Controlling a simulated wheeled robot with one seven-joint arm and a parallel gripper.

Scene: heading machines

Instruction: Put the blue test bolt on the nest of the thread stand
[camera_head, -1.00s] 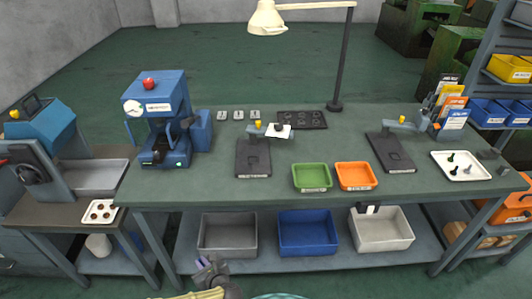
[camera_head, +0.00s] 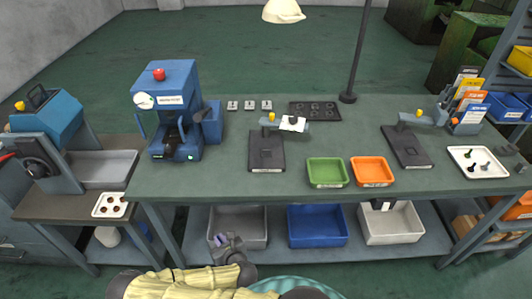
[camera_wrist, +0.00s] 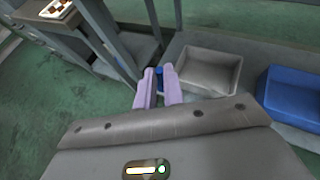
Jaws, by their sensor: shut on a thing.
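My gripper (camera_head: 222,240) is low in front of the bench, by the grey bin on the lower shelf. In the wrist view its pale purple fingers (camera_wrist: 160,80) are shut on a small blue piece, the blue test bolt (camera_wrist: 159,72), mostly hidden between them. Two dark flat stands with small arms are on the bench top: a left stand (camera_head: 266,152) with a white card at its arm, and a right stand (camera_head: 406,147). Their labels are too small to read, so I cannot tell which is the thread stand. A nest is not clear on either.
A green tray (camera_head: 327,185) and an orange tray (camera_head: 372,184) sit between the stands. A blue machine (camera_head: 174,75) stands left. A white tray of bolts (camera_head: 460,155) lies right. The bench edge and lower-shelf grey bin (camera_wrist: 224,62) and blue bin (camera_wrist: 285,105) are near my gripper.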

